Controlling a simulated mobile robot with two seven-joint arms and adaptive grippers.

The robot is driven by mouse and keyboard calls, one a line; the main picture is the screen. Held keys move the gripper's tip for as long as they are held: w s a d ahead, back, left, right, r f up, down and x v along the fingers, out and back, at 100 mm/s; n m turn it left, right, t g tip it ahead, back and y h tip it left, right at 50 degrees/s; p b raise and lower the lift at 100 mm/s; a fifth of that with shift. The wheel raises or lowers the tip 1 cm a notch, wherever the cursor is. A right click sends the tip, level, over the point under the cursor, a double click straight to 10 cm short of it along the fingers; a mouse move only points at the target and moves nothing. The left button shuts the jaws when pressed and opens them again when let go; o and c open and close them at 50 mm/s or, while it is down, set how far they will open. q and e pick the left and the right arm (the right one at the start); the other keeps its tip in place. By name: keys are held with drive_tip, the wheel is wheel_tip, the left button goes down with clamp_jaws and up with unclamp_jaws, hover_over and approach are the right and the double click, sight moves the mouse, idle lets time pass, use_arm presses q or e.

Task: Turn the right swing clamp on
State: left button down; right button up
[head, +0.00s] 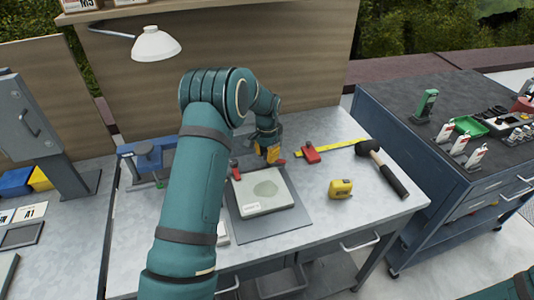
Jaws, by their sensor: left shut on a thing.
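My left arm reaches across the workbench from below. Its yellow-and-dark left gripper (269,154) points down at the back right corner of a dark base plate (295,216). It is shut on a small red part, apparently the right swing clamp (281,162), which it mostly hides. A pale flat workpiece (263,203) with a greenish oval patch and a label lies on the base plate. Another red clamp (236,173) stands at the workpiece's back left corner, partly beside my arm. The clamp arms' exact angles are too small to tell. My right gripper is not in view.
On the bench right of the base plate are a red-headed yellow rule (335,149), a black mallet (388,177) and a yellow tape measure (341,189). A blue vise (150,160) stands at left. A white lamp (155,44) hangs above. A tool cabinet (440,170) stands at right.

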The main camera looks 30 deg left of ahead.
sight(266, 154)
use_arm(q)
drive_tip(key=m+p, duration=0.1)
drive_tip(key=m, duration=0.4)
drive_tip(key=shift+m, duration=0.3)
drive_tip(key=m+p, duration=0.1)
drive_tip(key=m, duration=0.4)
drive_tip(key=shift+a, duration=0.1)
drive_tip(key=shift+m, duration=0.4)
drive_tip(key=c, duration=0.7)
unclamp_jaws()
drive_tip(key=shift+r, duration=0.1)
wheel_tip(266, 154, up, 12)
drive_tip(key=shift+f, duration=0.1)
drive_tip(key=shift+f, duration=0.1)
